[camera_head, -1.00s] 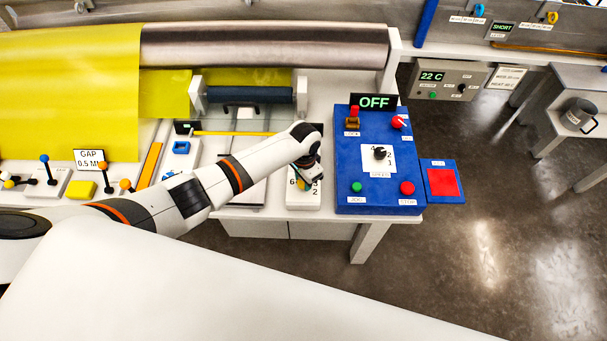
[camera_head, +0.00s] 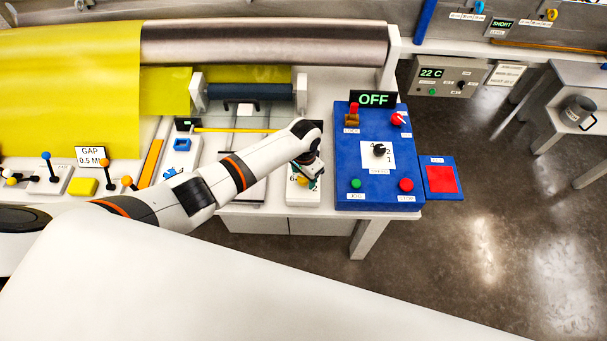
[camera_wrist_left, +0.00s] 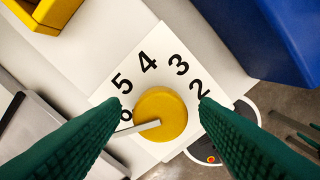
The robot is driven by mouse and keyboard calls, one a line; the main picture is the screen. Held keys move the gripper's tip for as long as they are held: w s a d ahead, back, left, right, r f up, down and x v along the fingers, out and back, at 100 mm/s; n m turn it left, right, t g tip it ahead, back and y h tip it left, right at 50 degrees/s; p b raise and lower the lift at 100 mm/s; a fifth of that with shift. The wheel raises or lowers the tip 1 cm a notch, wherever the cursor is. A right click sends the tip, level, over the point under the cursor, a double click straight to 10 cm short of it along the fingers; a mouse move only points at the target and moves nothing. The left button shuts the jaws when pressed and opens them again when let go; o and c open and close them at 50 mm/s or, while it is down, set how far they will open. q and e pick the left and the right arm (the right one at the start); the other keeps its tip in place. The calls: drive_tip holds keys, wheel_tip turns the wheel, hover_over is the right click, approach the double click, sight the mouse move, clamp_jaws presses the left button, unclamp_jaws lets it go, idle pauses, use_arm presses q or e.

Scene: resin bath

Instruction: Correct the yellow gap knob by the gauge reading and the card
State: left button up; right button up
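The yellow gap knob (camera_wrist_left: 160,112) sits on a white dial plate (camera_wrist_left: 152,60) with black numbers 2 to 6 showing. Its pale pointer is directed left, just below the 6. My left gripper (camera_wrist_left: 162,102) is open, its green fingers on either side of the knob; I cannot tell whether they touch it. In the head view my left gripper (camera_head: 308,178) is over the dial plate (camera_head: 303,198) and hides most of the knob. The card (camera_head: 90,156) reads GAP 0.5 M, its last part unclear. A small dark display (camera_head: 187,124) is unreadable. My right gripper is out of view.
A blue control box (camera_head: 345,190) with an OFF sign (camera_head: 373,99) stands right of the dial. A blue roller (camera_head: 250,91) and yellow sheet (camera_head: 70,80) lie behind. Levers with blue (camera_head: 46,156) and orange (camera_head: 127,181) balls stand at left.

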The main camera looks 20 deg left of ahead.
use_arm(q)
wheel_tip(320, 180, up, 12)
drive_tip(key=b, duration=0.1)
idle(0.6)
idle(0.4)
